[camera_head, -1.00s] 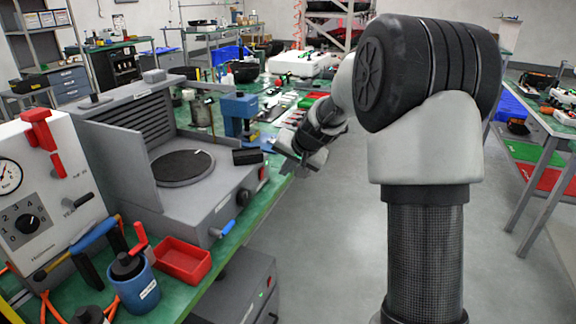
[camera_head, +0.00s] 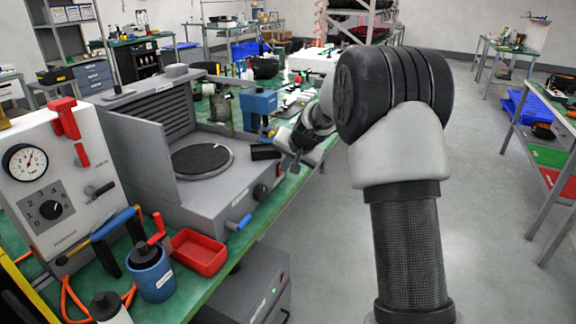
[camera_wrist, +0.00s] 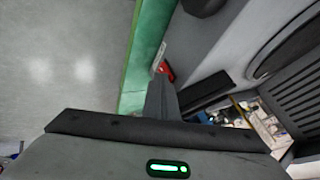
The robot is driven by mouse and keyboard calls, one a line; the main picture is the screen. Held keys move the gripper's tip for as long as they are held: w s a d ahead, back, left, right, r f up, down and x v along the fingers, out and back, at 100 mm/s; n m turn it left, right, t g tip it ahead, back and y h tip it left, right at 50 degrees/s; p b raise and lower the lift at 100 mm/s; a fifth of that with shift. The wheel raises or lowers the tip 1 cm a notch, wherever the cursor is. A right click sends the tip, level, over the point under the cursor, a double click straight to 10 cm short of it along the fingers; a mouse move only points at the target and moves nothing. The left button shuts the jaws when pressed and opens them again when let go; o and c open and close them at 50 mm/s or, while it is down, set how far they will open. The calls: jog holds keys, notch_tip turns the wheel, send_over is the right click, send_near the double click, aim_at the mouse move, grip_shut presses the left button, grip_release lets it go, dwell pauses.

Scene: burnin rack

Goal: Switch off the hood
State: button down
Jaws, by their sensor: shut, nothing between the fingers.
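The hood (camera_head: 160,132) is a grey bench unit with a slatted back, a side panel and a round dark plate (camera_head: 202,160). Its front face carries a black knob (camera_head: 260,192), a blue-handled lever (camera_head: 238,223) and a small red part (camera_head: 279,168) near the far corner. My gripper (camera_head: 298,166) is just off that far front corner, over the bench edge. In the wrist view my gripper (camera_wrist: 161,97) is shut and empty, and the red part (camera_wrist: 167,71) shows just beyond its tips. I cannot tell whether they touch, or the red part's position.
A white instrument (camera_head: 62,185) with a gauge and dial stands at left. A red tray (camera_head: 198,252) and a blue cup (camera_head: 152,272) sit on the green bench in front. A blue device (camera_head: 258,106) stands beyond the hood. The floor to the right is open.

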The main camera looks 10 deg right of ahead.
jog(key=shift+a+b, duration=0.1)
jog(key=shift+b, duration=0.2)
jog(key=shift+r, duration=0.25)
jog(key=shift+w+r+p, duration=0.1)
jog(key=shift+r+p, duration=0.45)
jog(key=shift+r, duration=0.15)
